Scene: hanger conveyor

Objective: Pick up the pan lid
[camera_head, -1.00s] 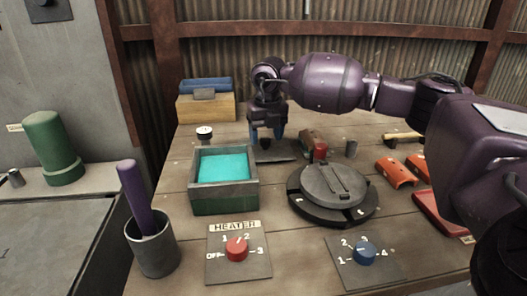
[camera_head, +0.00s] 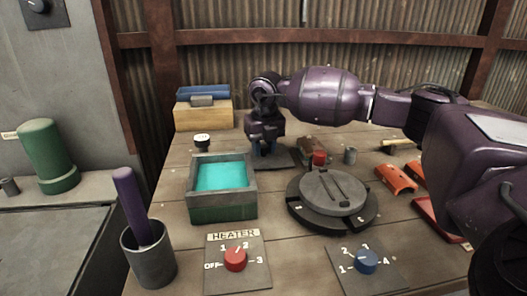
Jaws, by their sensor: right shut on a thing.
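A round grey lid-like disc (camera_head: 335,190) with a raised bar across its top sits on a dark round base (camera_head: 300,214) at the right centre; it looks like the pan lid. My left gripper is not in view.
A red knob (camera_head: 236,258) and a blue knob (camera_head: 366,261) are at the front. A cup (camera_head: 150,264) holds a purple rod. Orange pieces (camera_head: 397,179) lie at the right.

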